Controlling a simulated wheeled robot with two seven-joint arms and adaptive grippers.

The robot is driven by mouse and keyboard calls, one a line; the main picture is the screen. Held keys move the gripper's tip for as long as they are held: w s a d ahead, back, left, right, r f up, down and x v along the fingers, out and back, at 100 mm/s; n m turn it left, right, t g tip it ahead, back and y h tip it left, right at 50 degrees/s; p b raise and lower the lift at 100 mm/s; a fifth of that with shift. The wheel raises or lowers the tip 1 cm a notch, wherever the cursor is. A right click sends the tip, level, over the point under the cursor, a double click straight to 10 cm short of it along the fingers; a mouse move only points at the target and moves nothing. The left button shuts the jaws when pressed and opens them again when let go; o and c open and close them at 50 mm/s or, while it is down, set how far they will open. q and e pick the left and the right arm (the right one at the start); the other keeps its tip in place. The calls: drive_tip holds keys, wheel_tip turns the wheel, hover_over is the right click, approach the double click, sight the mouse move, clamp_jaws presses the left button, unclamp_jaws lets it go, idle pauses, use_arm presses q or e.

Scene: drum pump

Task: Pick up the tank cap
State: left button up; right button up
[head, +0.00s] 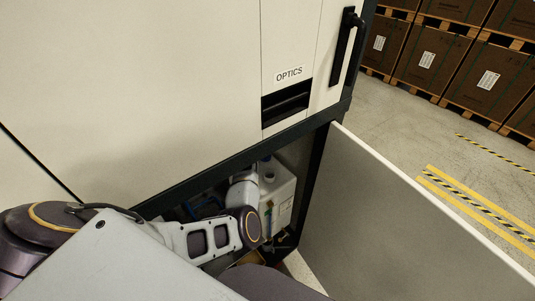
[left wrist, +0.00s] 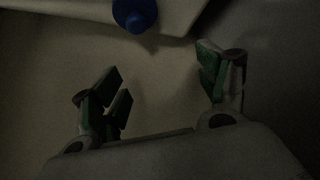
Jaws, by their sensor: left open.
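The tank cap (left wrist: 135,14) is blue and round and shows at the top edge of the left wrist view, on a white tank (left wrist: 180,12). In the head view the white tank (head: 284,197) stands inside the low cabinet, with a small blue part (head: 269,177) on its top, partly hidden by my arm. My left gripper (left wrist: 162,72) is open and empty, its fingers apart. The cap lies beyond the fingertips, outside the gap between them. In the head view my left arm reaches into the cabinet and its gripper is hidden. My right gripper is not in view.
The cabinet's door (head: 400,230) is swung open to the right. A panel marked OPTICS (head: 289,75) and the cabinet frame (head: 235,163) lie above the opening. Boxes on pallets (head: 430,55) stand far off at the back right, with clear floor before them.

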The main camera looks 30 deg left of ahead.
use_arm(q)
drive_tip(key=shift+s+d+f+m+g, duration=0.3)
drive_tip(key=shift+s+f+m+g, duration=0.15)
drive_tip(key=shift+s, duration=0.2)
drive_tip(key=shift+s+d+f+m+g+h, duration=0.3)
drive_tip(key=shift+s+d+m+g, duration=0.1)
drive_tip(key=shift+s, duration=0.2)
drive_tip(key=shift+s+d+f+m+g+h, duration=0.25)
drive_tip(key=shift+s+m+g, duration=0.1)
drive_tip(key=shift+s, duration=0.2)
